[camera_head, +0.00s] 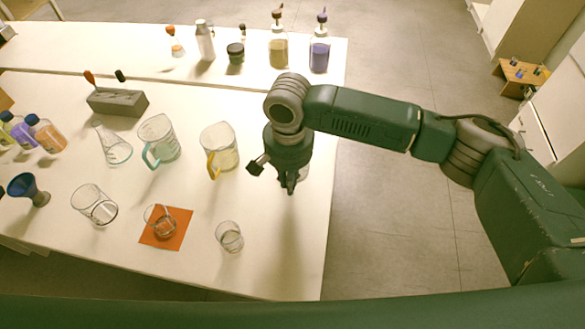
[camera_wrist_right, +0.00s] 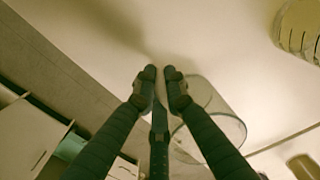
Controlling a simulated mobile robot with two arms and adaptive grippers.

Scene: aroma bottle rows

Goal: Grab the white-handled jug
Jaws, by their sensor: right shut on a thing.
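My right gripper (camera_head: 290,186) reaches down over the right part of the near table. In the right wrist view its two fingers (camera_wrist_right: 161,82) are closed on a pale, narrow strip, the handle of a clear jug. The jug (camera_wrist_right: 232,122) shows there just right of the fingers, its round rim visible. In the head view only a sliver of this jug (camera_head: 304,172) shows; the gripper hides the rest. A teal-handled jug (camera_head: 162,132) and a yellow-handled jug (camera_head: 226,141) stand to the left. My left gripper is out of view.
A small clear beaker (camera_head: 230,237) and an orange mat (camera_head: 185,232) with a glass on it are nearer the front edge. A grey block (camera_head: 118,103), a flask and several bottles stand farther left and back. The table's right edge is close to my gripper.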

